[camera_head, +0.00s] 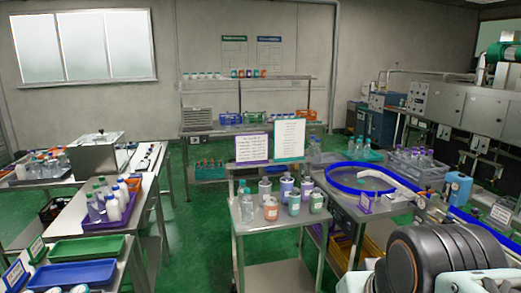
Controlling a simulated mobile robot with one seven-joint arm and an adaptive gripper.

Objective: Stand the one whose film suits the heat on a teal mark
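Several small capped containers stand upright in a group on a steel cart (241,231) in the middle. A salmon one (270,210) and a teal-grey one (294,204) are at the front. A lilac one (286,188) stands behind them. A purple-edged sign (252,148) and a teal-edged sign (290,139) stand behind the group. Their text is too small to read. I cannot make out a teal mark or the film types. Part of my arm fills the bottom right corner; my gripper's fingers do not show.
A bench with a blue ring conveyor (332,180) is right of the cart. Machine cabinets (485,108) line the right wall. Side tables at left hold bottles, a green tray (87,249) and a blue tray (73,274). Green floor (195,235) is open left of the cart.

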